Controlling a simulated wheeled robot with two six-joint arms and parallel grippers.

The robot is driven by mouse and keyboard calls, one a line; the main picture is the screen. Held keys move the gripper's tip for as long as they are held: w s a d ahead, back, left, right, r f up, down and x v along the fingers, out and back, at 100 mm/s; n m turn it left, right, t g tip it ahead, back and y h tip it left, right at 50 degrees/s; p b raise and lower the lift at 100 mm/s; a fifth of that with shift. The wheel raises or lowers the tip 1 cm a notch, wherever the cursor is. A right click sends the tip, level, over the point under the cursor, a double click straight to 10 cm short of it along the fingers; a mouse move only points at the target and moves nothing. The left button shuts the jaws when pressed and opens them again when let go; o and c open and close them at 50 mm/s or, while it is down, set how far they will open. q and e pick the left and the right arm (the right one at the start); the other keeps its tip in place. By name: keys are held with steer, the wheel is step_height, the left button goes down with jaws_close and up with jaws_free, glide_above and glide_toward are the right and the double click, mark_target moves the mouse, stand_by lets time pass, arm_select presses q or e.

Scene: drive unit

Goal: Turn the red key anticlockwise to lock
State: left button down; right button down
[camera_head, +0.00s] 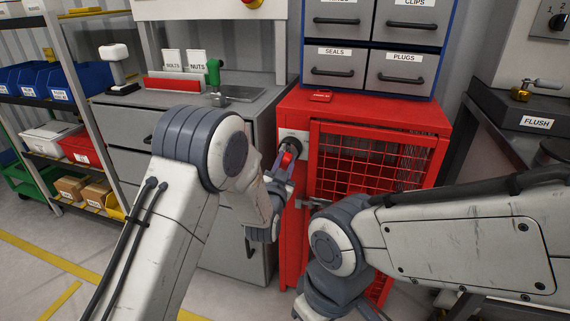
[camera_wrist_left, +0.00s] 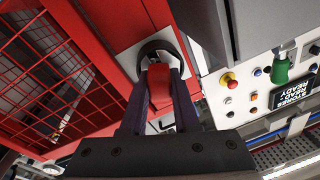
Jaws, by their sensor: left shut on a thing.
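The red key (camera_head: 287,160) sits in a dark round lock (camera_head: 294,147) on a pale plate at the upper left of the red cabinet's (camera_head: 291,230) front. My left gripper (camera_head: 284,165) is shut on the key, with one finger on each side of it. In the left wrist view the red key (camera_wrist_left: 158,78) shows between the two fingers, in front of the dark lock ring (camera_wrist_left: 162,48) on its pale plate. The key's far end is hidden in the lock. My right arm crosses in front of the cabinet; its gripper is not in view.
The mesh door (camera_head: 375,165) is beside the lock. Grey drawers (camera_head: 375,45) stand on top of the cabinet. A grey workbench (camera_head: 235,98) is at left, and a bench with a FLUSH label (camera_head: 537,122) at right. A control panel (camera_wrist_left: 255,85) shows in the wrist view.

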arm_select(q)
steer(key=shift+n, duration=1.1)
steer(key=shift+n+y+b, duration=0.3)
steer(key=shift+n+b, duration=0.1)
steer(key=shift+n, duration=0.4)
steer(key=shift+d+r+n, duration=0.1)
steer(key=shift+n, duration=0.7)
steer(key=c, duration=0.6)
jaws_free()
